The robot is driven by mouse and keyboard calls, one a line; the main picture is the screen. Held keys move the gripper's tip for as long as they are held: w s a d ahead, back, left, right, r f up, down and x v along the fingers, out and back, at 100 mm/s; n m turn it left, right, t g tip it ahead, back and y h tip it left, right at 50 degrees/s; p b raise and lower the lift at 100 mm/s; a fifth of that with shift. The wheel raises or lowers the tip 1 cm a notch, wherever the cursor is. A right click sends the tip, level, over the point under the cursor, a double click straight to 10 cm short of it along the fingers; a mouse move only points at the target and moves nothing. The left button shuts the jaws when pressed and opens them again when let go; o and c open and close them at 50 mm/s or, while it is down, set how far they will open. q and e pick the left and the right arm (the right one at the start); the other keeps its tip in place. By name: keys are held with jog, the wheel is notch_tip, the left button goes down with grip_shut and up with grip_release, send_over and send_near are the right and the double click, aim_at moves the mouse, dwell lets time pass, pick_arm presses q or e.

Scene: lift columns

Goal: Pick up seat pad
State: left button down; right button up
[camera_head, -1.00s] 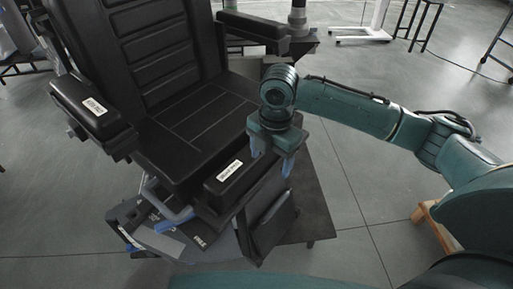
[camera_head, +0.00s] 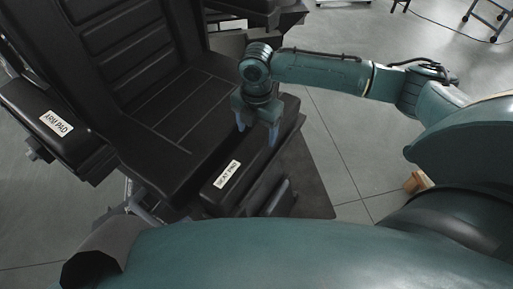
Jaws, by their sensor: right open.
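The seat pad (camera_head: 249,157) is a long black block with a white "SEAT PAD" label. It lies along the front edge of the black chair seat. My right gripper (camera_head: 257,131) points down over the far part of the pad, with its blue fingers open. One finger shows toward the seat side and the other toward the pad's outer side. I cannot tell whether they touch it. My left gripper is out of view.
The black chair (camera_head: 155,110) has a tall ribbed back. An arm pad (camera_head: 50,120) with a white label is at the left, and another armrest is at the top. A dark platform (camera_head: 310,185) lies under the chair. Grey floor (camera_head: 355,150) is open at the right.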

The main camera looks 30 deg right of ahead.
aim_at(256, 137)
jog(key=f, duration=0.5)
jog(key=shift+s+f, duration=0.2)
jog(key=shift+f, duration=0.15)
jog(key=c, duration=0.7)
jog(key=shift+a+r, duration=0.1)
jog(key=shift+c, duration=0.7)
jog(key=shift+r, duration=0.25)
notch_tip(256, 137, up, 10)
jog(key=shift+f+p, duration=0.1)
jog(key=shift+p, duration=0.4)
